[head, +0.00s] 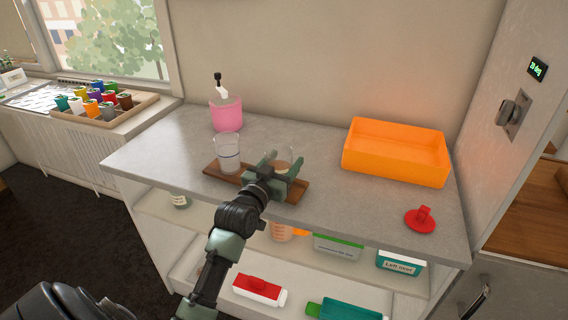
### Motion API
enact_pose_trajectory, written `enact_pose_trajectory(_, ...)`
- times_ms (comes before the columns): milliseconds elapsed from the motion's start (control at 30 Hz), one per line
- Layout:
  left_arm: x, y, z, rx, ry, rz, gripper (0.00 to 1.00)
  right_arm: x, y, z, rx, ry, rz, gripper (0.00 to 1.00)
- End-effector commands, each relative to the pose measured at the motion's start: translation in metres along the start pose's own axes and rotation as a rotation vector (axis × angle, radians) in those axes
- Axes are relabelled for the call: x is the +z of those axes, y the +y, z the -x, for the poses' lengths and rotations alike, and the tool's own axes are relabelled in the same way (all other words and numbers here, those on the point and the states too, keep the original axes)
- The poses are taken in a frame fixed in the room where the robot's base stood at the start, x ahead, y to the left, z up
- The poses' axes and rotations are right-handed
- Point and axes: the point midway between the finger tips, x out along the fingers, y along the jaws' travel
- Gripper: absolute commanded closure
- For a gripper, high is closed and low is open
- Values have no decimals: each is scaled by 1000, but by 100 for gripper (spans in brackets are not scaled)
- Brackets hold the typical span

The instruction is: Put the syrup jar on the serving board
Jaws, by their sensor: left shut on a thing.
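My left gripper (279,178) is shut on a clear jar (281,153), whose upper part shows behind the fingers. The jar is over the right part of the brown wooden serving board (298,196). The gripper hides its base, so I cannot tell whether it touches the board. A clear glass (228,153) with a dark line round it stands upright at the board's left end. A pink jar (226,114) with a white and black pump top stands behind the board. I cannot tell for sure which is the syrup jar. My right gripper is not in view.
An orange bin (395,168) stands at the back right of the grey counter (340,213), with a red lid-like thing (420,219) near the right front. Shelves below hold several containers. A tray of coloured cups (105,115) sits at far left. The counter's left end is clear.

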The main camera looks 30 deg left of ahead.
Motion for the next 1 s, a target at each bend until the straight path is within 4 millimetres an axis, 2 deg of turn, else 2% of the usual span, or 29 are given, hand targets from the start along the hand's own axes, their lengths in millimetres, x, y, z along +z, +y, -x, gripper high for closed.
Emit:
enact_pose_trajectory(400, 6, 0, 0, -1, 4, 0, 98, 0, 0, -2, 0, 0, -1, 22)
enact_pose_trajectory(433, 7, 0, 0, 0, 1, 0, 37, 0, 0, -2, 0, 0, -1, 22)
enact_pose_trajectory(500, 7, 0, 0, 0, 1, 0, 18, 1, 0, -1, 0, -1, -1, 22)
enact_pose_trajectory(867, 3, 0, 0, 0, 3, 0, 18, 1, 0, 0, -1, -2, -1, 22)
enact_pose_trajectory(1000, 5, 0, 15, 0, 1, 0, 18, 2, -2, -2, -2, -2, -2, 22)
